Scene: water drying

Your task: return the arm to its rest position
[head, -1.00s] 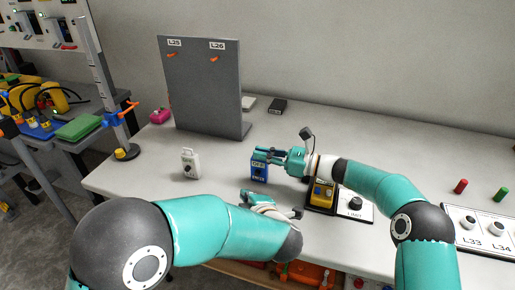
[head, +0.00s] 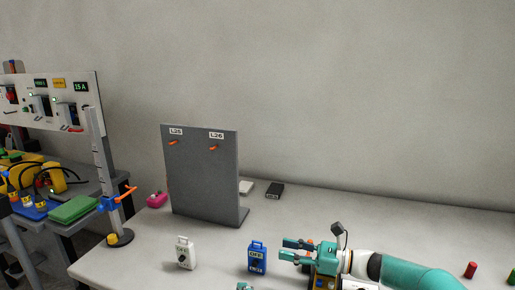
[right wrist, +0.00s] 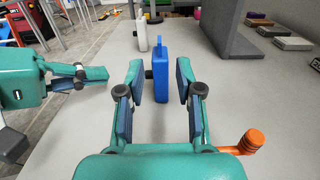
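My right gripper (head: 283,249) is open and empty, just right of a blue box with a handle and dial (head: 257,258) on the table. In the right wrist view the blue box (right wrist: 159,75) stands upright beyond the spread fingertips (right wrist: 159,80), apart from them. My left gripper (right wrist: 90,78) lies left of the box in the right wrist view, its fingers apart and empty. In the head view only a scrap of it shows at the bottom edge. My right forearm reaches in from the lower right.
A white box with a handle (head: 186,254) stands left of the blue one. Behind are a grey panel with pegs (head: 205,180) and a dark block (head: 274,190). A red cylinder (head: 470,270) stands at the right.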

